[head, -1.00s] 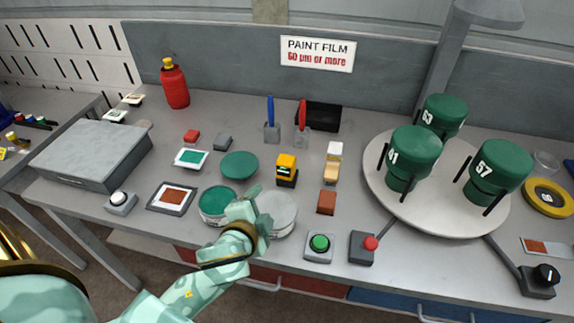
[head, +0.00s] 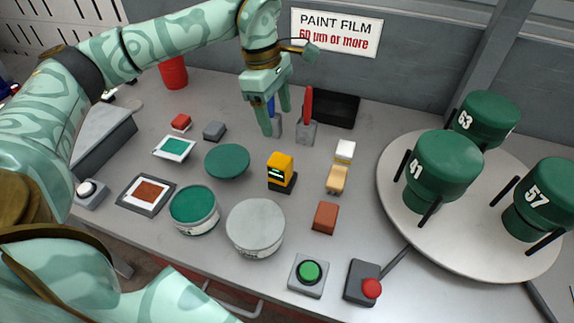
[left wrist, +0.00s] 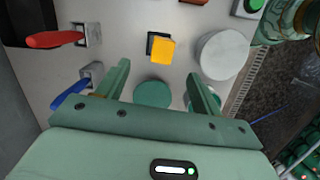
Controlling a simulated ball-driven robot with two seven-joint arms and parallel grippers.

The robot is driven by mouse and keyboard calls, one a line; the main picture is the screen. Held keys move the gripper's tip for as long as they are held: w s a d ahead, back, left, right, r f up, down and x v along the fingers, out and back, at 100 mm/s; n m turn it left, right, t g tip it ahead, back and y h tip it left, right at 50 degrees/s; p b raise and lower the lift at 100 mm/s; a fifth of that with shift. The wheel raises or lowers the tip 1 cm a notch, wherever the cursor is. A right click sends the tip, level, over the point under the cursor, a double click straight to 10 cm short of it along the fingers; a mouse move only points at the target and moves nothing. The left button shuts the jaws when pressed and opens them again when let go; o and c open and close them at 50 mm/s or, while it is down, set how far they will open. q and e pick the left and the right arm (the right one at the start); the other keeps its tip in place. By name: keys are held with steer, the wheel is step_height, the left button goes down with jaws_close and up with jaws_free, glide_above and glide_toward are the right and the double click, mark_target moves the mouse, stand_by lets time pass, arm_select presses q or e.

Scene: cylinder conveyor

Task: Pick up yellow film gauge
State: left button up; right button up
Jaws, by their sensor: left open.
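The yellow film gauge (head: 281,172) stands upright on the bench in the middle of the head view, on a dark base, with a small dark display on its front. It also shows in the left wrist view (left wrist: 162,49), ahead of and between the fingers, apart from them. My left gripper (head: 277,120) is open and empty, pointing down above the bench, behind and a little left of the gauge. Its two fingers (left wrist: 160,85) are spread in the left wrist view. My right gripper is not in view.
A green lid (head: 227,161), a green paint can (head: 194,210) and a grey-topped can (head: 256,226) surround the gauge. A turntable (head: 400,235) with green containers is right.

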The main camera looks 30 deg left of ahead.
mark_target(279, 159)
arm_select(q)
steer(key=f+b, duration=0.1)
steer(key=f, duration=0.2)
steer(key=f+b, duration=0.1)
steer(key=f, duration=0.5)
steer(key=shift+d+f+b, duration=0.25)
steer(key=shift+f+b, duration=0.15)
steer(key=f, duration=0.2)
steer(key=f+b, duration=0.1)
steer(key=f, duration=0.1)
steer(key=d+f, duration=0.1)
steer(key=f, duration=0.1)
steer(key=shift+s+b, duration=0.3)
steer(key=shift+b, duration=0.1)
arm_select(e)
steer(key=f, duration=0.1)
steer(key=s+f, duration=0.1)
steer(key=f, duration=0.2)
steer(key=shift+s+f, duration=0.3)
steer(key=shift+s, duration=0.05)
arm_select(q)
steer(key=c, duration=1.1)
